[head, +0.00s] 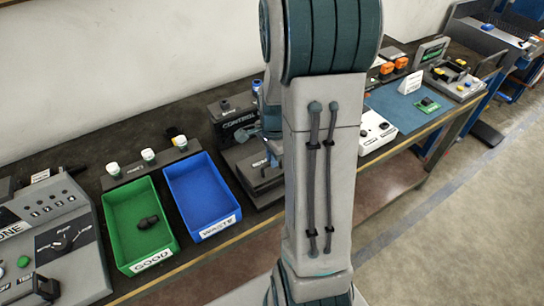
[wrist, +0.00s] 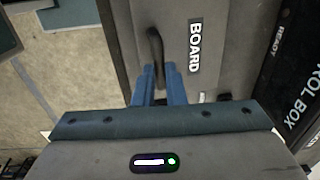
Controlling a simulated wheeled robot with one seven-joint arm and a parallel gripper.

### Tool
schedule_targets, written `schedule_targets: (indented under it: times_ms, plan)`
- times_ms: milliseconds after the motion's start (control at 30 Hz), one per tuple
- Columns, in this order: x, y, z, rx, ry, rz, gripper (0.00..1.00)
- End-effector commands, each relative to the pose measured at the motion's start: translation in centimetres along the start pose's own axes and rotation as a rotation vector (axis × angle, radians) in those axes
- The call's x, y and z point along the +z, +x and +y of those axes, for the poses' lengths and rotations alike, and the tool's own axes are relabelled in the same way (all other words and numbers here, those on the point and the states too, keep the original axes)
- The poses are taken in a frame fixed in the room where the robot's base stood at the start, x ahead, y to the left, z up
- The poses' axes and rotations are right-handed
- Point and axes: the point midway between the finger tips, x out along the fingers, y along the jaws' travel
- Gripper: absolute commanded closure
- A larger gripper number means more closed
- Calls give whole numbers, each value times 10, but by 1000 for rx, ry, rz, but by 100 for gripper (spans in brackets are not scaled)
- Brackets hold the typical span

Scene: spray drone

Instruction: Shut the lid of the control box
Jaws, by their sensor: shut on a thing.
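The control box (head: 232,122) stands on the bench in the head view, partly behind my arm, with a dark panel lettered CONTROL. Its dark lettered panel (wrist: 295,90) also shows at the right in the wrist view. Beside it, a grey panel (wrist: 220,75) carries a BOARD label and a dark bar handle (wrist: 155,42). My gripper (wrist: 158,70) has its blue fingers close together on the lower end of this handle. Whether the grey panel is the lid or a drawer, I cannot tell. In the head view my arm hides the gripper's contact.
A blue WASTE tray (head: 202,232) and a green GOOD tray (head: 125,255) holding a dark part stand left of the box. A white device (head: 375,130) and a blue mat (head: 395,108) lie to the right.

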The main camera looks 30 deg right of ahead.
Motion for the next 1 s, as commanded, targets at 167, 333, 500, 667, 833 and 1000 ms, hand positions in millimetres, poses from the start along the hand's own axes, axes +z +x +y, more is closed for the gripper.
schedule_targets:
  times_ms: [167,333,500,667,833,1000]
  plan:
    - [0,13,8,2,-1,1,100]
    - [0,18,14,5,0,-1,100]
    - [0,17,16,11,1,-3,100]
    - [0,18,16,14,2,-4,68]
    - [0,17,14,8,0,-2,68]
    - [1,13,13,4,-1,-1,68]
